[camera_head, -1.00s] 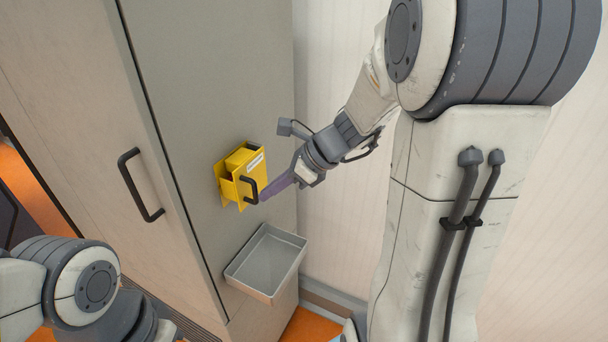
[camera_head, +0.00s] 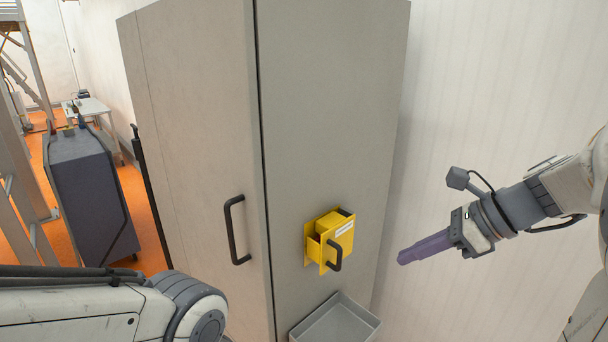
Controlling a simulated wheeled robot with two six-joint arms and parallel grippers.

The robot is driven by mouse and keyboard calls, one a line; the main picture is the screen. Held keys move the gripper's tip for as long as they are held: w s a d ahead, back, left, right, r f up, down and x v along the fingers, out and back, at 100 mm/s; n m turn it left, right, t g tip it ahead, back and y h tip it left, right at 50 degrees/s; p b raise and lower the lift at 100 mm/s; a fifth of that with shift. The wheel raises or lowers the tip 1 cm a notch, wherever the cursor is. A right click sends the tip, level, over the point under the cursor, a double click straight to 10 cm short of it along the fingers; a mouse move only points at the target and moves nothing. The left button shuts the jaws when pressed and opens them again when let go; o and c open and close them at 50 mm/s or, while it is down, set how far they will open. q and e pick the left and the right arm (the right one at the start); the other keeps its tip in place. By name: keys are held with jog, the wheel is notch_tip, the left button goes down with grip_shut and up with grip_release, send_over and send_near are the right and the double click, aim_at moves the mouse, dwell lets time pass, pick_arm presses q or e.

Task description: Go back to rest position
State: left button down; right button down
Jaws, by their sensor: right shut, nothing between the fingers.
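My right gripper (camera_head: 424,250) has purple fingers that are shut with nothing between them. It points left and hangs in front of the pale wall, to the right of a yellow box (camera_head: 314,245) and apart from it. The yellow box has a black handle and is fixed on the grey cabinet panel. My right arm comes in from the right edge. My left arm's pale links show at the lower left, but my left gripper is out of the picture.
A tall cabinet (camera_head: 190,130) with a black door handle (camera_head: 232,230) stands in front. A grey open tray (camera_head: 345,325) is below the yellow box. A dark cart (camera_head: 90,195) and a small table (camera_head: 92,108) stand at the left on the orange floor.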

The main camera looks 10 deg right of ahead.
jog(key=s+a+f+n+g+h+b, duration=0.2)
jog(key=s+a+f+n, duration=0.5)
jog(key=n, duration=0.9)
jog(key=s+a+f+n+g+h+b, duration=0.2)
jog(key=s+a+f+n, duration=0.6)
jog(key=a+n, duration=0.5)
jog(key=f+n+g+h, duration=0.1)
jog(key=n+h, duration=0.1)
jog(key=n, duration=0.1)
jog(key=shift+s+a+f+n+b, duration=0.15)
jog(key=shift+s+f+n+b, duration=0.15)
jog(key=c, duration=1.5)
grip_release()
jog(key=shift+c, duration=0.2)
